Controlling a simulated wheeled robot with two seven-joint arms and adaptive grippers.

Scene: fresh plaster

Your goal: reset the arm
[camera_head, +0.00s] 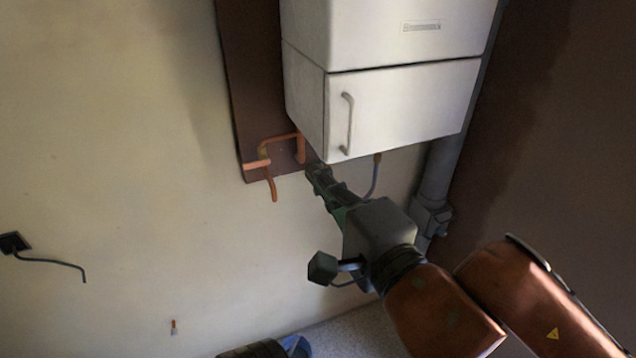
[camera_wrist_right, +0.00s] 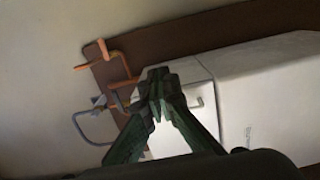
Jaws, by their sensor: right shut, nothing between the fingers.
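My right gripper (camera_head: 318,176) is shut and empty. In the head view its fingertips are just below the lower left corner of the white cabinet (camera_head: 400,105), near the orange pipes (camera_head: 272,178); I cannot tell whether they touch anything. In the right wrist view the gripper (camera_wrist_right: 157,75) has its fingertips together in front of the cabinet (camera_wrist_right: 240,100) and the brown board (camera_wrist_right: 190,40). My right arm comes in from the lower right. My left gripper is not in view.
The cabinet door has a grey handle (camera_head: 348,123). A grey vertical pipe (camera_head: 440,180) runs at the right of the cabinet. A black cable (camera_head: 55,262) sticks out of the wall at the left. Bare wall lies left of the board. A blue item (camera_head: 296,346) is at the bottom.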

